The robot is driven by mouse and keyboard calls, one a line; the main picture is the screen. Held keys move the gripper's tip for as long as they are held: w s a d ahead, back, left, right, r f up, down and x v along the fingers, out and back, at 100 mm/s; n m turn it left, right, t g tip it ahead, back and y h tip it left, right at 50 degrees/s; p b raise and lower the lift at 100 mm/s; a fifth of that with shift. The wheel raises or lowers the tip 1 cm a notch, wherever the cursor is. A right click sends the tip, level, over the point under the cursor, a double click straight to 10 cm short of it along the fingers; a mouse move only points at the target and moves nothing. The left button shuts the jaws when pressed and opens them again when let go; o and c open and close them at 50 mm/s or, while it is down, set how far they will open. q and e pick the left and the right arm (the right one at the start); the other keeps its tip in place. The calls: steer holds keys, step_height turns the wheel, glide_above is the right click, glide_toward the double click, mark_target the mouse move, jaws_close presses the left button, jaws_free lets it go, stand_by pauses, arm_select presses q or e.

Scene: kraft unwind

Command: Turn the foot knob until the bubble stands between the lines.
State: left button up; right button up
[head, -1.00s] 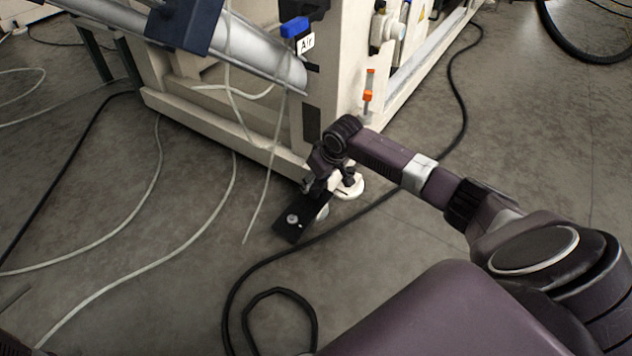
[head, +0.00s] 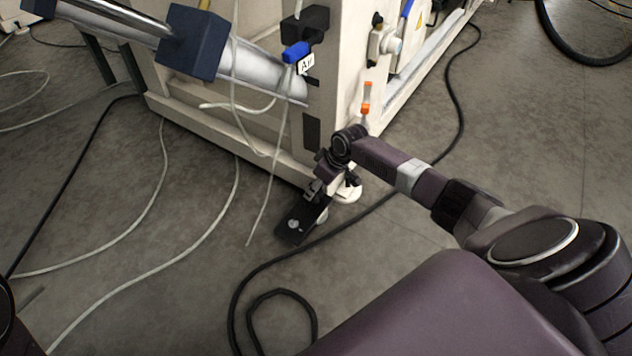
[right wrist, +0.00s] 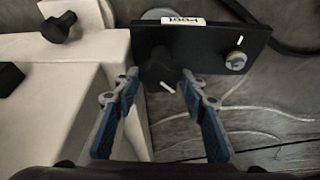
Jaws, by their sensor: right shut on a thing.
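A black plate (head: 288,236) sits low at the machine's corner and carries a small round level (head: 293,225). In the right wrist view the plate (right wrist: 205,38) has a white label that reads upside down, and the level (right wrist: 236,62) looks yellowish with a pale patch. The bubble and its lines are too small to tell apart. My right gripper (right wrist: 160,80) has its blue-padded fingers on either side of the dark foot knob (right wrist: 158,68) and is shut on it. A short white mark shows near the knob. My left gripper is not in view.
A black cable (head: 270,265) and thin pale hoses (head: 175,275) lie on the floor.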

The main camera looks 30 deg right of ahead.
steer(key=shift+n, duration=0.8)
steer(key=o, duration=0.8)
steer(key=shift+o, duration=0.2)
steer(key=v, duration=1.2)
steer(key=shift+d, duration=0.3)
steer(key=shift+w, duration=0.15)
